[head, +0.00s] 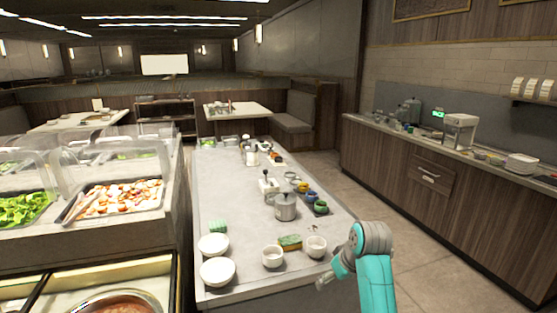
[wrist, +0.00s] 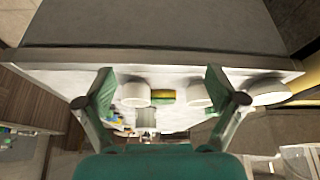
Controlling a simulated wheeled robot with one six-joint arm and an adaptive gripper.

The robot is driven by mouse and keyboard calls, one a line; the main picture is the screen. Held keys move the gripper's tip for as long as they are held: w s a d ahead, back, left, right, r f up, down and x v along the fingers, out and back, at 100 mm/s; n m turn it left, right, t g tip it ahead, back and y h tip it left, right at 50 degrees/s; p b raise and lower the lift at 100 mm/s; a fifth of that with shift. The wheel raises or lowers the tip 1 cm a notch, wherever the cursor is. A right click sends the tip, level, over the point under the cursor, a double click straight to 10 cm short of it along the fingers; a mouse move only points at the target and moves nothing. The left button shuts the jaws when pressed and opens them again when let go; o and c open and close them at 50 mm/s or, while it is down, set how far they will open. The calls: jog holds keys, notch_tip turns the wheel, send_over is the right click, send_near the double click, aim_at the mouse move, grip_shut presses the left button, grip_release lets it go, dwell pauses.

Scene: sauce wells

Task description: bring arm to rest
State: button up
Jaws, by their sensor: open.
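My arm (head: 375,275) is teal and grey and shows at the lower right in the head view, beside the near right corner of the grey counter (head: 235,180). My gripper (head: 326,281) is in front of the counter's right end, small and partly hidden by its own arm. In the wrist view my gripper (wrist: 158,76) has its two green-padded fingers spread wide. Nothing is held between them; two white cups (wrist: 134,93) and a yellow-green sponge (wrist: 165,96) show on the counter beyond.
A salad bar (head: 110,240) stands left. Open floor (head: 420,240) lies right, before a wooden cabinet (head: 430,180).

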jog(key=s+f+m+t, duration=0.1)
jog(key=s+f, duration=0.4)
jog(key=f, duration=0.4)
jog(key=s+f+m+t, duration=0.1)
jog(key=s+f, duration=0.4)
jog(key=f, duration=0.4)
jog(key=s+d+f+m+t+h, duration=0.15)
jog(key=s+f, duration=0.25)
jog(key=s, duration=0.5)
jog(key=s+f+t, duration=0.2)
jog(key=s+f, duration=0.1)
jog(key=s, duration=0.6)
jog(key=s+d+r+t, duration=0.1)
jog(key=s+r, duration=0.1)
jog(key=s, duration=0.7)
jog(key=s+r+t, duration=0.1)
jog(key=s+r, duration=0.2)
jog(key=s, duration=0.5)
jog(key=s+r+m+t, duration=0.1)
jog(key=s+r+t, duration=0.1)
jog(key=s+r, duration=1.1)
jog(key=shift+d+t, duration=0.2)
jog(key=shift+t, duration=0.15)
